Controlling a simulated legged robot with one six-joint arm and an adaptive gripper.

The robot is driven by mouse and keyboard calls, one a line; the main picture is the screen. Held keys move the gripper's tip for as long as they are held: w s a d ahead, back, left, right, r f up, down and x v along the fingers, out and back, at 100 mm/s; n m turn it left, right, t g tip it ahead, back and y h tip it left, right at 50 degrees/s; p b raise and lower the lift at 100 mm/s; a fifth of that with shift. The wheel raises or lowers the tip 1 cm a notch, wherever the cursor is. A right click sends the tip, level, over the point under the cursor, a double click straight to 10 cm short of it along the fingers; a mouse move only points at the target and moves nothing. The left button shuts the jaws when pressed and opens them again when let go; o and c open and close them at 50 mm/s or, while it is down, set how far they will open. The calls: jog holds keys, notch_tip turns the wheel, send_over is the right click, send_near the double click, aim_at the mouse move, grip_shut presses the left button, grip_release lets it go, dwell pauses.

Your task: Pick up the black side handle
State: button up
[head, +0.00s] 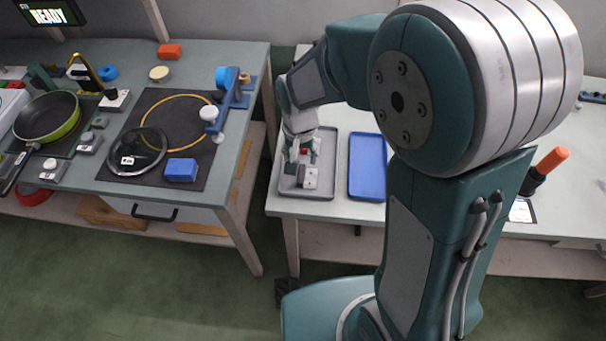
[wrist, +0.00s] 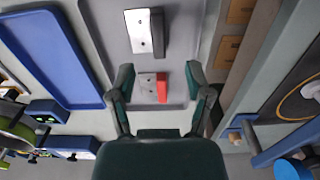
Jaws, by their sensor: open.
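The black side handle (wrist: 158,32) is a dark block with a pale metal plate on one side. It lies in the grey tray (wrist: 185,95), near the top of the wrist view, and beyond my fingertips. In the head view the handle (head: 309,178) lies in the near part of the grey tray (head: 322,193). A similar red handle (wrist: 162,88) with a metal plate lies between and below my open fingers in the wrist view. My gripper (wrist: 159,77) is open and empty. In the head view my gripper (head: 302,151) hangs over the tray, and partly hides the red handle.
A blue tray (head: 368,168) stands right of the grey tray on the same table. The left table holds a pan (head: 48,115), a glass lid (head: 137,152), a blue block (head: 181,170) and a blue fixture (head: 229,100). A gap separates the two tables.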

aim_at(301, 171)
jog(key=f, duration=0.7)
jog(key=shift+w+d, duration=0.15)
jog(key=shift+w, duration=0.2)
grip_shut()
